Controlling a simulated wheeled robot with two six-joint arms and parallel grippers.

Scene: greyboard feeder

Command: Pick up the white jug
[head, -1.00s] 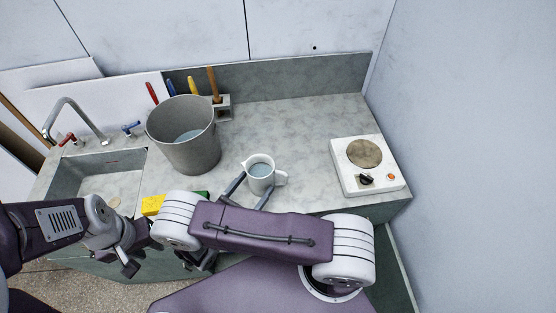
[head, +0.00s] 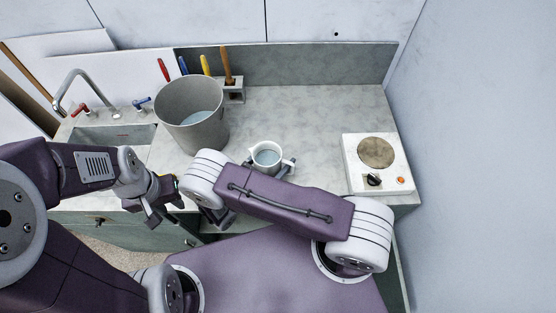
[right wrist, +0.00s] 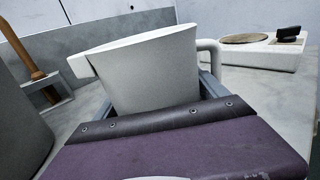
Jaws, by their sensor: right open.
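The white jug (head: 267,155) stands upright on the grey worktop and holds bluish liquid. It also shows large in the right wrist view (right wrist: 155,75), with its spout to the left and its handle to the right. My right gripper (head: 268,165) is open, with its fingers low on either side of the jug, partly hidden by my arm. In the right wrist view, my gripper's purple body hides the jug's base; I cannot tell whether the fingers touch it. My left gripper (head: 158,203) is away to the left, near the counter's front edge, and its jaws are unclear.
A large grey bucket (head: 178,128) with liquid stands left of the jug. Behind it is a holder (head: 235,90) with coloured-handled tools. A white hot plate (head: 378,163) is at the right. A sink (head: 100,135) is at the left. The worktop behind the jug is clear.

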